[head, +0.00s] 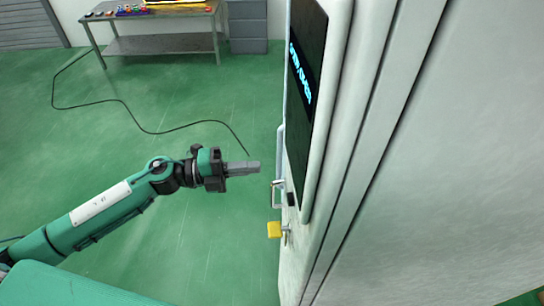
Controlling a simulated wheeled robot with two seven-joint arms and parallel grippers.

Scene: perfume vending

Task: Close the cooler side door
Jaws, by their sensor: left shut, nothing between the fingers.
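The cooler (440,180) is a tall light-grey cabinet filling the right side of the head view. A dark panel with blue lettering (305,90) is on its front face. Long dark seams run down its side near the front edge; I cannot tell from this angle whether the side door is open or shut. A metal handle (277,193) and a yellow padlock-like piece (274,230) stick out from the front. My left gripper (255,168) is shut and empty, pointing right, a little left of the handle and apart from it in the picture. My right gripper is not in view.
A metal workbench (160,46) with small coloured items and tools stands at the back left. Grey drawers (248,25) are beside it. A black cable (130,115) lies on the green floor. The floor left of the cooler is otherwise mostly clear.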

